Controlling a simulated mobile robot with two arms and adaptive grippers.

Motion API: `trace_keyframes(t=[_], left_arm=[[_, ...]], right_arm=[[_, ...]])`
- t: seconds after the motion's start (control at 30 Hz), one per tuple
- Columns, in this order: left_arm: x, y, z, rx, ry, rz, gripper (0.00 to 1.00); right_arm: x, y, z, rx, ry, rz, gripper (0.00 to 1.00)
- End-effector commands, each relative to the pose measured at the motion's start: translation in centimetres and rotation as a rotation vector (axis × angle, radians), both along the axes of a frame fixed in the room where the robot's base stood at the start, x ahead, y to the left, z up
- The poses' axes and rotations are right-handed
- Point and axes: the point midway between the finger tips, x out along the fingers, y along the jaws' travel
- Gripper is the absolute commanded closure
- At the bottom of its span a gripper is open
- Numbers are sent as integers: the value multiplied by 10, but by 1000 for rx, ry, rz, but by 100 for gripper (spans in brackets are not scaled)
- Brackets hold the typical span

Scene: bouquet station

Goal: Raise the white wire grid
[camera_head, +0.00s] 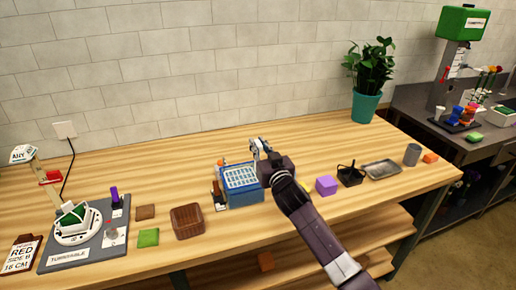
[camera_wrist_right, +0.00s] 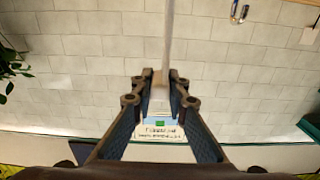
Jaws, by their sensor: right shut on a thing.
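The white wire grid (camera_head: 240,178) lies flat over the top of a blue box (camera_head: 243,198) near the middle of the bench. In the right wrist view, the gripper (camera_wrist_right: 160,84) is shut on a pale bar (camera_wrist_right: 168,40). The bar looks like part of the grid, but its joint to the grid is not visible. My right wrist hides the box's right end. My left gripper is not in view.
Small bottles (camera_head: 218,195) stand close to the box's left side. A purple block (camera_head: 326,185), a black basket (camera_head: 350,175) and a metal tray (camera_head: 382,170) are to the right. The bench behind the box is clear.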

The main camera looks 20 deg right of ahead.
Motion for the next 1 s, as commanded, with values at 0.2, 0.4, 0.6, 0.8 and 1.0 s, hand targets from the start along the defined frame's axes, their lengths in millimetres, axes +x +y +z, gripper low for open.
trace_keyframes(t=[0.2,0.4,0.6,0.8,1.0], left_arm=[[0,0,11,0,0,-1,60],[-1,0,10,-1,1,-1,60],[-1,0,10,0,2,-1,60],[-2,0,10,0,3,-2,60],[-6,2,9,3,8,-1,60]], right_arm=[[0,0,18,0,-9,2,100],[1,0,19,0,-12,2,100],[1,0,19,0,-11,1,72],[0,0,16,0,-6,1,68],[-3,0,14,0,-3,1,68]])
